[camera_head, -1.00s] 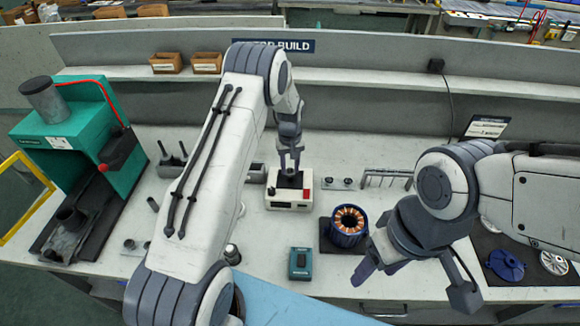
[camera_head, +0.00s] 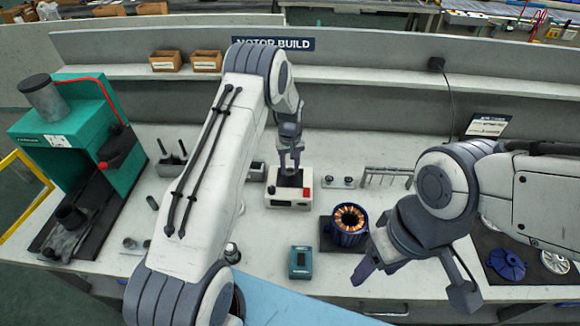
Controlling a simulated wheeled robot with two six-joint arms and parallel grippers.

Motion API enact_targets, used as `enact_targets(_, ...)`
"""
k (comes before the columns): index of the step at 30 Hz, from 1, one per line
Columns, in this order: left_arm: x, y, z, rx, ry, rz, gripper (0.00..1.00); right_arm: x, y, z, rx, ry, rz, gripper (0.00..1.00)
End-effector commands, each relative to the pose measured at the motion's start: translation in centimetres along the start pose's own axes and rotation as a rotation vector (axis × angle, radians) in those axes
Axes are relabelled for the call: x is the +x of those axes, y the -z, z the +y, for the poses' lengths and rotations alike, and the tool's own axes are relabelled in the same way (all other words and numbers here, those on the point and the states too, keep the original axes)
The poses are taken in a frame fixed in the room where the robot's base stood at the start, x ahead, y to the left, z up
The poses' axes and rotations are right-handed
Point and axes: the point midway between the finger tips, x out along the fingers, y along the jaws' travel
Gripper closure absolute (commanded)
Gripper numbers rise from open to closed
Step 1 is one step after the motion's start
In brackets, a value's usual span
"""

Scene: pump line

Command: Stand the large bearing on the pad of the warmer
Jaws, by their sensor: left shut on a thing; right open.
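The warmer (camera_head: 291,191) is a small cream-white box with a dark top pad and a red patch on its front, at the middle of the bench. My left gripper (camera_head: 290,168) points down right over the pad. It is shut on a small dark thing, likely the large bearing (camera_head: 290,179), which is mostly hidden between the fingertips. I cannot tell whether it touches the pad. My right gripper (camera_head: 412,280) is open and empty near the front right of the bench.
A blue motor stator (camera_head: 349,222) with copper windings stands on a dark mat right of the warmer. A teal box (camera_head: 301,262) lies in front. A green press (camera_head: 85,140) stands at the left. A rack (camera_head: 386,174) and blue end cover (camera_head: 507,263) are at the right.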

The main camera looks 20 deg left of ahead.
Motion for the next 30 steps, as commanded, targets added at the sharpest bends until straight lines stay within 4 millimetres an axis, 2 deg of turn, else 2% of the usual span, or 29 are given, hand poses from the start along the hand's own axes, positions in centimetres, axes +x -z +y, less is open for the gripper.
enact_targets(9,0.42,0.01,0.0,0.0,0.0,0.0,0.9,0.41,-0.02,0.03,0.0,0.0,0.0,0.38)
enact_targets(10,0.42,0.0,0.0,0.0,0.0,0.0,0.55,0.41,-0.02,0.03,0.0,0.0,0.0,0.38)
enact_targets(12,0.42,0.0,0.0,0.0,0.0,0.0,0.29,0.41,-0.02,0.03,0.0,0.0,0.0,0.38)
enact_targets(13,0.42,0.0,0.0,0.0,0.0,0.0,0.24,0.41,-0.02,0.03,0.0,0.0,0.0,0.38)
enact_targets(19,0.42,0.01,0.0,0.0,0.0,0.0,0.24,0.41,-0.02,0.03,0.0,0.0,0.0,0.38)
enact_targets(20,0.43,0.0,0.0,0.0,0.0,0.0,0.2,0.41,-0.02,0.03,0.0,0.0,0.0,0.38)
enact_targets(21,0.43,0.0,0.0,0.0,0.0,0.0,0.09,0.41,-0.02,0.03,0.0,0.0,0.0,0.38)
enact_targets(30,0.39,0.0,0.0,0.0,0.0,0.0,0.09,0.38,-0.02,0.03,0.0,0.0,0.0,0.38)
